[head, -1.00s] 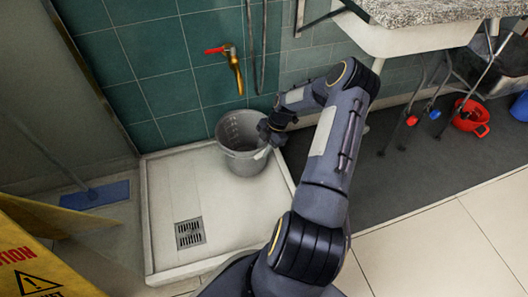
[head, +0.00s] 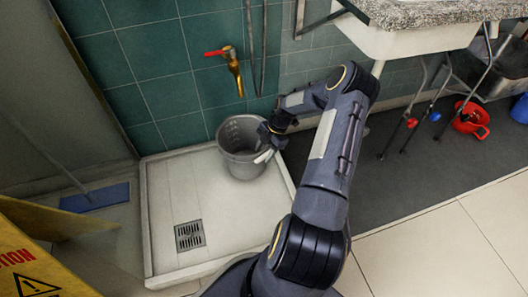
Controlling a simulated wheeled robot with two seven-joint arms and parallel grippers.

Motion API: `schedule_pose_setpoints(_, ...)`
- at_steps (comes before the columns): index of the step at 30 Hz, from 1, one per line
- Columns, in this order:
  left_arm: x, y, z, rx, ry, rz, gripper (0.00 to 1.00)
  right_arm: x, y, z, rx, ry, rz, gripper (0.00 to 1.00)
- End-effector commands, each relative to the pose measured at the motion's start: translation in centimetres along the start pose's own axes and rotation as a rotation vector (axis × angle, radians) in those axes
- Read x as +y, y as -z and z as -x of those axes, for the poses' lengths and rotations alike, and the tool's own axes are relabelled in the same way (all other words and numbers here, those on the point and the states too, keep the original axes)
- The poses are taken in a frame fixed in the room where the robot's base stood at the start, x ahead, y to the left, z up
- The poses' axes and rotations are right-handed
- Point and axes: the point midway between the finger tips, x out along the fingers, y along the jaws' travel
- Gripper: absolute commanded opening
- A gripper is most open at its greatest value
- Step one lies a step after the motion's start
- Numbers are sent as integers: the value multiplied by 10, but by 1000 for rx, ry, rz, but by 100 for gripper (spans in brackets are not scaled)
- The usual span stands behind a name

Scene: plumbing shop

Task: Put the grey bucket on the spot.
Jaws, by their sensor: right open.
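The grey bucket (head: 240,158) stands upright on the white shower tray (head: 175,195), near its back right, below and a little in front of the brass tap. My right gripper (head: 265,150) is open at the right side of the bucket, by its rim. I cannot tell whether its fingers touch the bucket. No clearly marked spot shows; the tray has a square drain grate (head: 189,235) at its front left. My left gripper is not in view.
A brass tap with a red lever (head: 228,60) sticks out from the green tiled wall. A yellow caution sign (head: 40,260) stands at the left, with a blue mop head (head: 95,196) behind it. A red bucket (head: 470,120) stands under the sink at right.

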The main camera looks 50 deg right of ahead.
Motion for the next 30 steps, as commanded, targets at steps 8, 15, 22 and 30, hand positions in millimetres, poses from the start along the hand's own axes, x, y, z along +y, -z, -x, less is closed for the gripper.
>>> schedule_pose_setpoints(8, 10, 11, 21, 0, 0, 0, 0, 1, 1, 62, -2, -3, -2, 46)
schedule_pose_setpoints(15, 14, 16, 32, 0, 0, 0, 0, 0, 0, 102, -3, -2, -2, 46)
schedule_pose_setpoints(22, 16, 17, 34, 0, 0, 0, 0, 5, 14, 125, -14, 2, -19, 46)
schedule_pose_setpoints(30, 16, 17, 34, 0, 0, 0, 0, 10, 153, 209, -134, -39, -327, 46)
